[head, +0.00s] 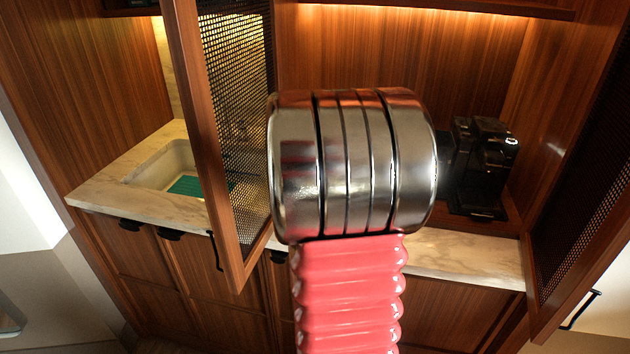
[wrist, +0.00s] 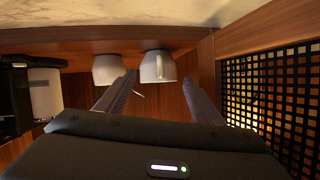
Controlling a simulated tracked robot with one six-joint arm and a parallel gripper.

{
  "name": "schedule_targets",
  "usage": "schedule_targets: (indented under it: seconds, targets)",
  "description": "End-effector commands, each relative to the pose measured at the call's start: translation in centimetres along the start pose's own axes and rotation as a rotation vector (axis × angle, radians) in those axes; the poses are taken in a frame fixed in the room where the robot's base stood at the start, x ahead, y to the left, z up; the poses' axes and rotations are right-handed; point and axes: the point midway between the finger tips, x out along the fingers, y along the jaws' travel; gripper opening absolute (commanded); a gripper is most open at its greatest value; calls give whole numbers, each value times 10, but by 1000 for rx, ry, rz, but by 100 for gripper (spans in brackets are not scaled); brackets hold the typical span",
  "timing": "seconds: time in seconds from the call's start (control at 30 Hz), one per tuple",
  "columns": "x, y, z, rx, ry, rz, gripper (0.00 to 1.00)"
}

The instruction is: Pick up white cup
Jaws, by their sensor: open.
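Two white cups show in the wrist view, side by side against a wooden edge along the top of the picture. The left cup (wrist: 106,69) is partly covered by my left finger. The right cup (wrist: 158,66) has a handle and appears between my two fingers, beyond the tips. My gripper (wrist: 160,78) is open and empty, its fingers pointing towards the cups. Whether a finger touches a cup cannot be told. In the head view my arm blocks the middle of the picture, and neither the cups nor my gripper can be seen.
A black coffee machine (head: 482,165) stands in the right niche. An open mesh door (head: 238,130) is left of my arm, and another mesh door (head: 590,190) is at the right. A marble counter (head: 470,258) and a sink (head: 165,165) lie below.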

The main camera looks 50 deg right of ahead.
Motion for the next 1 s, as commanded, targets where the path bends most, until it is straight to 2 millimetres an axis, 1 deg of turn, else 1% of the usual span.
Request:
schedule_targets:
  seconds: [0.37,0.47,0.8,0.9,1.0]
  targets:
    - [3,0,0,0,0,0,61]
    - [9,0,0,1,-1,1,61]
    - [44,-2,0,0,0,-1,61]
    - [50,-2,0,0,-1,-1,61]
    - [52,-2,0,0,0,-1,61]
